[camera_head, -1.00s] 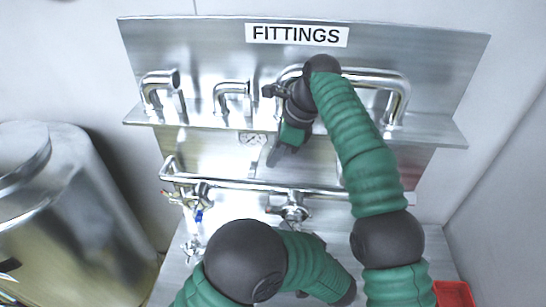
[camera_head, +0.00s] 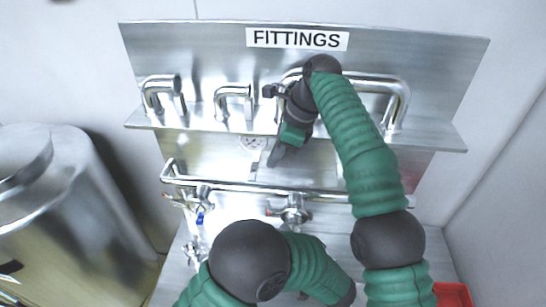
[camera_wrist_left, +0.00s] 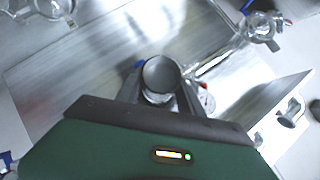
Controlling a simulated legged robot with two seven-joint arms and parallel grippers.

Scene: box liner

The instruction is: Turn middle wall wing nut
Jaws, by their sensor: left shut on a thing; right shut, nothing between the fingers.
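In the head view, a metal fitting with small handles (camera_head: 293,209) sits on the middle of the horizontal wall pipe. I cannot clearly make out a wing nut on it. My left arm comes in low in front, and its gripper is hidden there. In the left wrist view, my left gripper (camera_wrist_left: 161,88) is shut on a round metal fitting (camera_wrist_left: 161,72), with a dark finger on each side. Whether a wing nut is part of this fitting cannot be told. My right gripper (camera_head: 276,153) is shut and empty, pointing down below the shelf and above the pipe.
The horizontal pipe (camera_head: 240,187) crosses the metal wall panel. A shelf (camera_head: 200,124) labelled FITTINGS carries bent pipes (camera_head: 235,94). Another fitting (camera_head: 198,192) is at left. A large steel tank (camera_head: 75,220) stands left, and a red bin (camera_head: 453,294) is at lower right.

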